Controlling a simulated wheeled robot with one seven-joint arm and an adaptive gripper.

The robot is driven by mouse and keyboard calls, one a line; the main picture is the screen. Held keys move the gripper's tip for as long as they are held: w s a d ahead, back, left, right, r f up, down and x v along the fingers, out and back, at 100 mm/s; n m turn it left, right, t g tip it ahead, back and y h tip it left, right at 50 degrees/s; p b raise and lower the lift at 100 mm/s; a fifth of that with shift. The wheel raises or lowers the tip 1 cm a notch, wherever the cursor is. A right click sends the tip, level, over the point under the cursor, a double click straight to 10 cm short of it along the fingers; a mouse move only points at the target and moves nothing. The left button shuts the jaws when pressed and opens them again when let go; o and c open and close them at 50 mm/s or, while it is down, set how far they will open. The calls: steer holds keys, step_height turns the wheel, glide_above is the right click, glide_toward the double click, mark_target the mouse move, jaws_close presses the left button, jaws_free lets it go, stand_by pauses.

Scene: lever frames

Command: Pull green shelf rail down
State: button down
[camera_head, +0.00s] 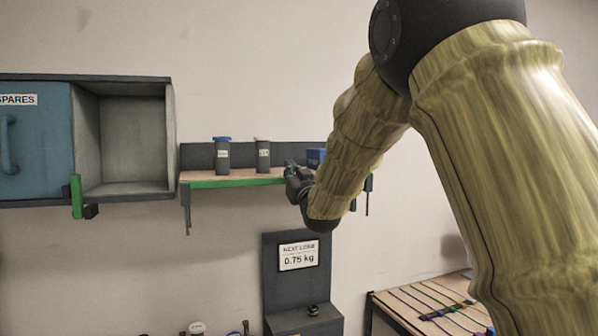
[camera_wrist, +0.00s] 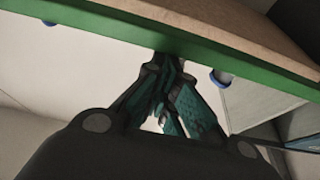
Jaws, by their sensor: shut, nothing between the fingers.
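The green shelf rail (camera_head: 232,181) runs along the front edge of a wooden shelf (camera_head: 207,175) on the wall. It looks level in the head view. In the wrist view the rail (camera_wrist: 215,55) crosses the top of the picture at a slant, with the shelf board (camera_wrist: 240,22) beyond it.
Two grey canisters (camera_head: 222,156) (camera_head: 263,156) and a blue box (camera_head: 315,157) stand on the shelf. A cabinet (camera_head: 130,137) with a blue door and a green upright piece (camera_head: 77,196) is at left. A grey stand with a weight sign (camera_head: 298,255) is below. A table (camera_head: 425,306) is lower right.

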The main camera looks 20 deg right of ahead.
steer(key=shift+s+f, duration=0.2)
steer(key=shift+f, duration=0.25)
step_height(320, 180, up, 5)
steer(key=b+v, duration=0.4)
steer(key=v, duration=0.6)
steer(key=shift+f+b, duration=0.4)
steer(key=shift+f, duration=0.05)
